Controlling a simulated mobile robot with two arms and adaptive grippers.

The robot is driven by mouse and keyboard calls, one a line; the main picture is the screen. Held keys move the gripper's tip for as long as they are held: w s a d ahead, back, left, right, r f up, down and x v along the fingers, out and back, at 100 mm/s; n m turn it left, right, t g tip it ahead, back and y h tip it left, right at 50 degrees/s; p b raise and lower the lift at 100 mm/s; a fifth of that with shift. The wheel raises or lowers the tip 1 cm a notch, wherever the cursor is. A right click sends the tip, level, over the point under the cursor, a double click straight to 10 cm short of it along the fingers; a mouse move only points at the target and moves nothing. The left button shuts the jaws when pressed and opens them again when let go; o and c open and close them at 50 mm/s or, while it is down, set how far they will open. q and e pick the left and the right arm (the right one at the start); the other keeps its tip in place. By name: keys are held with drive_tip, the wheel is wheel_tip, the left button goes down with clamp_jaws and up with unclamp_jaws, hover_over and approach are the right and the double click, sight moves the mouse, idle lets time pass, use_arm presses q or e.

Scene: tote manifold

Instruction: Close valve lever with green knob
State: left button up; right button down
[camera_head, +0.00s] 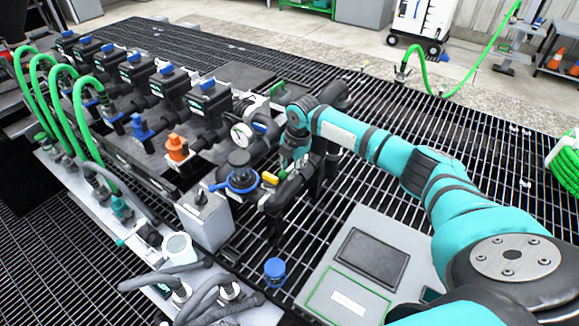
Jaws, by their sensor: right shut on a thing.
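My right arm reaches in from the lower right. My right gripper (292,158) points down at the black pipework near the end of the manifold, shut on what looks like the valve lever. The grip is small and partly hidden by my wrist, so the green knob cannot be made out clearly there. A yellow handle (270,177) sits just left of and below the gripper. A small green part (277,88) shows behind my wrist. My left gripper is not in view.
An orange valve (176,147) and several black valve units with green hoses (82,115) are further left. A grey panel box (355,265) lies in front.

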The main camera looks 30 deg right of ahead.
drive_tip(key=shift+w+a+r+m+p, duration=0.15)
drive_tip(key=shift+w+m+p, duration=0.15)
drive_tip(key=shift+m+p, duration=0.2)
drive_tip(key=shift+w+a+r+m+p, duration=0.1)
drive_tip(key=shift+w+m+p, duration=0.2)
drive_tip(key=shift+m+p, duration=0.15)
use_arm(q)
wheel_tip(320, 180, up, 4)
drive_tip(key=p, duration=0.2)
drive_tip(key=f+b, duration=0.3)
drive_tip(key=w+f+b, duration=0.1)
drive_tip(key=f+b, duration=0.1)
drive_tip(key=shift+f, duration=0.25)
use_arm(e)
drive_tip(key=w+d+m+g+h, duration=0.1)
drive_tip(key=w+d+m, duration=0.3)
drive_tip(key=m, duration=1.1)
drive_tip(key=w+h, duration=0.1)
drive_tip(key=w, duration=0.2)
drive_tip(key=shift+w+f+h, duration=0.2)
drive_tip(key=shift+w+h, duration=0.1)
drive_tip(key=shift+w, duration=0.05)
drive_tip(key=shift+d+r, duration=0.1)
drive_tip(key=shift+r, duration=0.05)
drive_tip(key=c, duration=1.5)
unclamp_jaws()
drive_tip(key=shift+w, duration=0.1)
drive_tip(key=shift+o, duration=0.9)
drive_tip(key=shift+d, duration=0.1)
